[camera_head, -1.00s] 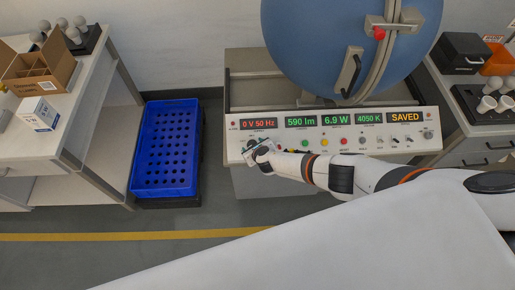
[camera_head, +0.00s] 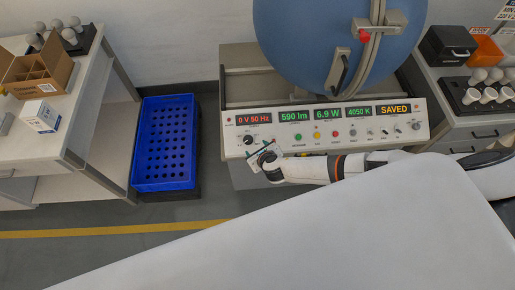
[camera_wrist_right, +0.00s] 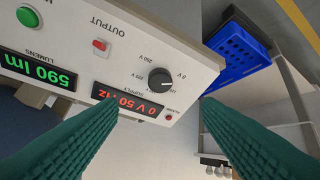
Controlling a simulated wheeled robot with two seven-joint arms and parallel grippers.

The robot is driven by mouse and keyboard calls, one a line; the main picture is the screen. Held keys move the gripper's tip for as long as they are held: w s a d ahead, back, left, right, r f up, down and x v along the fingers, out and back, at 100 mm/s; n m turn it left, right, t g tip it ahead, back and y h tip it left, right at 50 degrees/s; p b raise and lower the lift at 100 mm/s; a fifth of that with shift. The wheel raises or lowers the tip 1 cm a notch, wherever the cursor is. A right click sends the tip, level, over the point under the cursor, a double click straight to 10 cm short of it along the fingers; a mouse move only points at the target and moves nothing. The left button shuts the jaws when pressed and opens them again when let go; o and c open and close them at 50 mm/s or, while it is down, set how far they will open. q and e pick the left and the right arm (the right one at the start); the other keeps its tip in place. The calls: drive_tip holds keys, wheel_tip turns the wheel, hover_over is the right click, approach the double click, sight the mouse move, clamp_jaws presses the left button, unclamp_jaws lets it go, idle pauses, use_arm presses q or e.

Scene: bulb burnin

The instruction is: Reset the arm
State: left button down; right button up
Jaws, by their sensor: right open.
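My right gripper (camera_head: 262,158) is in front of the lower left part of the white control panel (camera_head: 345,150). In the right wrist view its two green fingers (camera_wrist_right: 160,108) are spread apart with nothing between them. The black supply knob (camera_wrist_right: 159,78) with its voltage marks lies beyond the fingers, apart from them. The red supply display (camera_wrist_right: 130,104) reads 0 V 50 Hz. The other displays in the head view read 590 lm, 6.9 W, 4050 K and SAVED. My left gripper is not in view.
A blue sphere (camera_head: 315,45) stands behind the panel. A blue perforated crate (camera_head: 165,183) is on the left. The left table (camera_head: 75,115) holds an open cardboard box (camera_head: 40,75) and a small white box (camera_head: 40,115). On the right, a black tray (camera_head: 470,108) holds several bulbs.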

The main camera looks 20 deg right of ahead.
idle(0.3)
drive_tip(key=s+d+f+m+g+b, duration=0.2)
drive_tip(key=s+f+m+g+b, duration=0.15)
drive_tip(key=s+f+m, duration=0.65)
drive_tip(key=s+d+f+m+g+b, duration=0.2)
drive_tip(key=s+f+m+b, duration=0.3)
drive_tip(key=s+f+m, duration=0.6)
drive_tip(key=s+d+f+m+g+b, duration=0.1)
drive_tip(key=s+f+m+b, duration=0.1)
drive_tip(key=s+f+m, duration=0.4)
drive_tip(key=s+d+f+m+g+b, duration=0.1)
drive_tip(key=s+f+m, duration=0.5)
drive_tip(key=s, duration=0.8)
drive_tip(key=m+g+b, duration=0.1)
drive_tip(key=m, duration=0.2)
drive_tip(key=shift+s, duration=0.2)
drive_tip(key=shift+f, duration=0.1)
